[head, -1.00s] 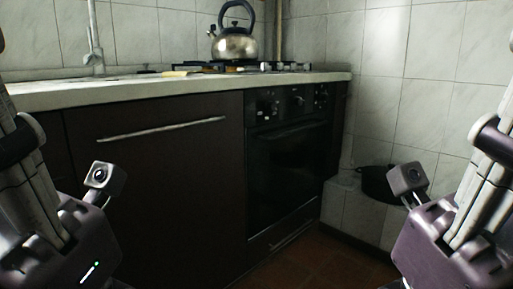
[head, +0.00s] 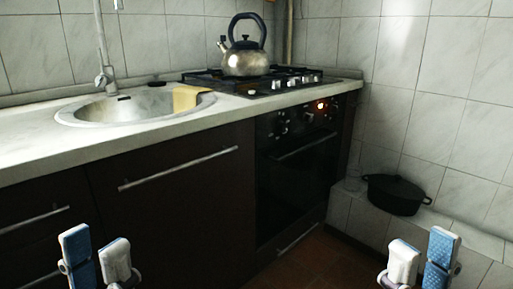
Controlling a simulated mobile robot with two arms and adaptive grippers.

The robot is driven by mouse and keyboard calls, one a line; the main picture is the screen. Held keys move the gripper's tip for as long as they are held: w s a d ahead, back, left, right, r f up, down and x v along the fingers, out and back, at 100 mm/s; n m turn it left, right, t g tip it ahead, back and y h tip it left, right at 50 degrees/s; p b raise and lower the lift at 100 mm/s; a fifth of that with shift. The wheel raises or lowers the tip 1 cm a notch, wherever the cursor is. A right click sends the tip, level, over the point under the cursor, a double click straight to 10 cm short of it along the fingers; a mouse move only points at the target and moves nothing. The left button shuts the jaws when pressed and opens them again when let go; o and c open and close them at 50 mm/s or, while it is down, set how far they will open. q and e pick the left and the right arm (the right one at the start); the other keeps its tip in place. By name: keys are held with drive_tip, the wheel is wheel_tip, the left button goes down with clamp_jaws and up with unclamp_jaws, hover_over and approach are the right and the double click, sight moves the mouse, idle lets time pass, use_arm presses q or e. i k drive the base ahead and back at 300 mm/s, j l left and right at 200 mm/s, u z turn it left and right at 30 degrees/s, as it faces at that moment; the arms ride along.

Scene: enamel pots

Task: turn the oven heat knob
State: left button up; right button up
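The black oven (head: 297,175) is built into the dark counter, right of centre in the head view. Its control panel under the counter edge carries several knobs; one knob (head: 282,124) is at the left and another (head: 307,116) is near the middle. A small orange light (head: 320,105) glows near the panel's right part. The knobs are too small to read their settings. My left gripper (head: 96,242) is at the bottom left, fingers apart and empty. My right gripper (head: 421,244) is at the bottom right, also open and empty. Both are well apart from the oven.
A steel kettle (head: 245,62) stands on the gas hob (head: 285,80). A black pot (head: 395,194) sits on a low tiled ledge by the right wall. Cabinet handles (head: 180,167) protrude.

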sight(281, 126)
drive_tip(key=i+l+u, duration=0.15)
drive_tip(key=i, duration=0.35)
drive_tip(key=i+l+u, duration=0.15)
drive_tip(key=i+l, duration=0.25)
drive_tip(key=i, duration=0.05)
